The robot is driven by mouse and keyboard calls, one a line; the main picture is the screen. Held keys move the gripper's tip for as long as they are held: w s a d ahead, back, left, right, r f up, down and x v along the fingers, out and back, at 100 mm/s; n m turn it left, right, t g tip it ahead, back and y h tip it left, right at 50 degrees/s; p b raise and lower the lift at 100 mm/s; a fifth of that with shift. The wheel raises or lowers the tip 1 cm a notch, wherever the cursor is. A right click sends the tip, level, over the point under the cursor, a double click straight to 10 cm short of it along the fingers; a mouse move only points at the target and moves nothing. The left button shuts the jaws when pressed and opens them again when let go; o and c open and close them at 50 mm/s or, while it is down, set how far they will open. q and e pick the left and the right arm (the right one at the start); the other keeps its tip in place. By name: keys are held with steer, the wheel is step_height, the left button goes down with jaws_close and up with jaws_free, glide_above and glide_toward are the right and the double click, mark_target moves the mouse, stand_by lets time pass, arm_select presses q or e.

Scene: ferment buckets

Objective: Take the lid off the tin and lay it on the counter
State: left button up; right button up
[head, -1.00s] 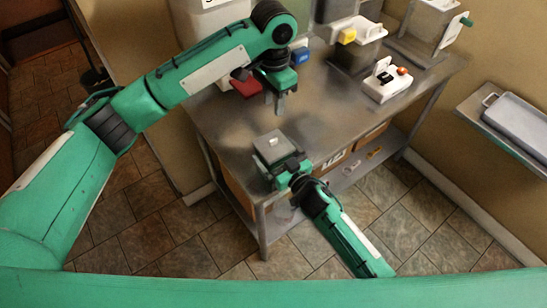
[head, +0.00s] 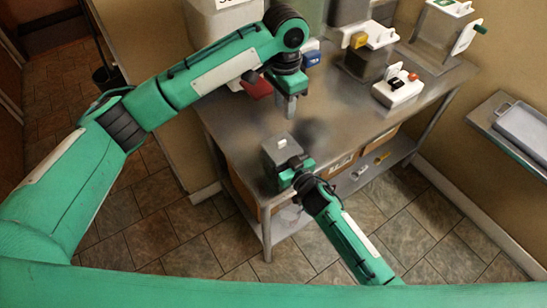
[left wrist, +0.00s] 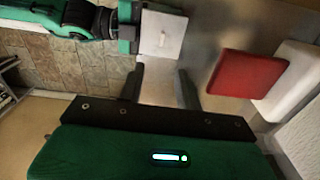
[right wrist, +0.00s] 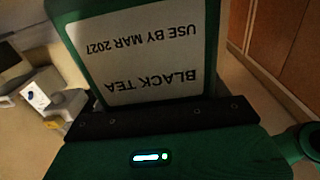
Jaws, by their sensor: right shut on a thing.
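My right gripper (head: 293,168) is shut on the tin from the near right side. In the right wrist view the tin's label (right wrist: 140,50) reads BLACK TEA, upside down, close to the jaws. My left gripper (head: 291,106) points down above the counter, just behind the tin. In the left wrist view its fingers (left wrist: 161,88) are apart and empty.
The metal counter (head: 340,120) has bare room to the right of the tin. A red block (left wrist: 245,73) and a white container lie beyond my left gripper. A blue-fronted thing (head: 311,58), a yellow-tapped dispenser (head: 358,41) and a white switch box (head: 398,90) stand farther back.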

arm_select(q)
steer(key=s+d+f+m+h, duration=0.2)
steer(key=s+d+f+h, duration=0.2)
steer(key=f+h, duration=0.45)
steer(key=n+t+h, duration=0.3)
steer(key=t+h, duration=0.2)
steer(key=t, duration=0.5)
glide_toward(287, 144)
steer(key=shift+y, duration=0.25)
steer(key=x, duration=0.3)
steer(key=r+x, duration=0.1)
steer(key=x, duration=0.2)
steer(key=r+x, duration=0.1)
steer(key=x, duration=0.2)
steer(key=shift+w+d, duration=0.3)
steer(key=shift+d, duration=0.15)
steer(key=shift+c, duration=0.3)
jaws_close()
